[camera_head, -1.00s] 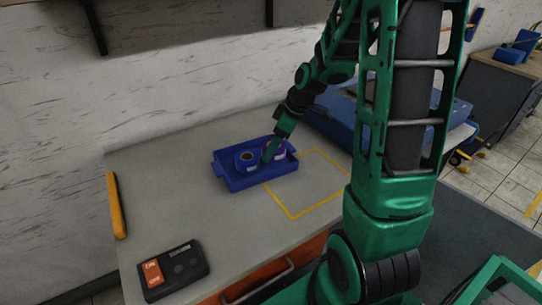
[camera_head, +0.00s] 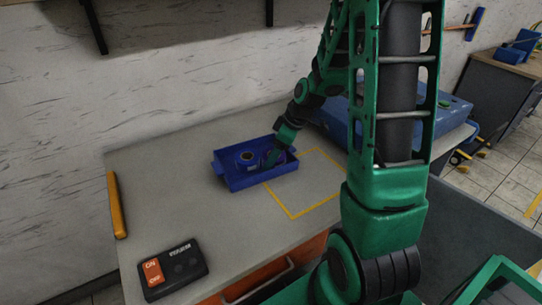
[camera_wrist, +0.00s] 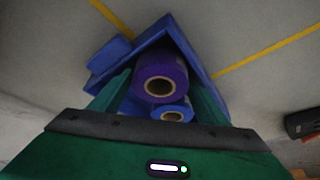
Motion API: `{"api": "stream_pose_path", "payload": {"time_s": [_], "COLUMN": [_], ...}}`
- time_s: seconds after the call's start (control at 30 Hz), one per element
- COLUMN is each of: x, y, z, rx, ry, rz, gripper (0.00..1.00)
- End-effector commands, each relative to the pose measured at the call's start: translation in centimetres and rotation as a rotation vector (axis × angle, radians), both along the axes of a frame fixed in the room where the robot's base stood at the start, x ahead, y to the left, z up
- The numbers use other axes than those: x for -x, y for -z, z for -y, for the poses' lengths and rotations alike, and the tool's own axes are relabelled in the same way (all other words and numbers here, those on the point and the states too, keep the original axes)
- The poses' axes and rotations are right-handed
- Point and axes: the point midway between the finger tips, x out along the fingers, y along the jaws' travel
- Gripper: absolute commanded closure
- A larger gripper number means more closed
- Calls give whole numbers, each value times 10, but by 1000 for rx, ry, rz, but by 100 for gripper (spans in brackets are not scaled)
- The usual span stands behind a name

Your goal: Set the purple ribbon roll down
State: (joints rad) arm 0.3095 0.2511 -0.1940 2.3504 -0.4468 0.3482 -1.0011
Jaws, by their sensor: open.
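The purple ribbon roll (camera_wrist: 160,72) sits in the blue tray (camera_wrist: 193,52), between the fingers of my gripper (camera_wrist: 162,92) in the wrist view. The fingers are open and stand on either side of the roll. In the head view my gripper (camera_head: 270,163) reaches down into the right part of the tray (camera_head: 238,184), and its fingers partly cover the purple roll (camera_head: 281,157). A blue roll (camera_wrist: 174,112) sits beside the purple one in the same tray; it also shows in the head view (camera_head: 245,158).
The tray stands on a grey table (camera_head: 165,205), next to a yellow taped outline (camera_head: 317,203). A black switch box with an orange panel (camera_head: 174,269) lies near the front. A large blue machine (camera_head: 335,122) stands behind the gripper. The left tabletop is mostly clear.

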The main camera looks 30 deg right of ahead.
Motion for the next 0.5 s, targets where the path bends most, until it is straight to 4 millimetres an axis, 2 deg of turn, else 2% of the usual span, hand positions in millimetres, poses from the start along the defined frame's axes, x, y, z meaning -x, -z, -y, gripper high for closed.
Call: {"api": "stream_pose_path", "payload": {"time_s": [0.13,0.27,0.5], "x": [1,5,18], "y": [-5,-20,-64], "z": [1,5,17], "rx": [0,2,2], "ry": [0,2,0], "rz": [1,4,6], "gripper": [31,31,31]}}
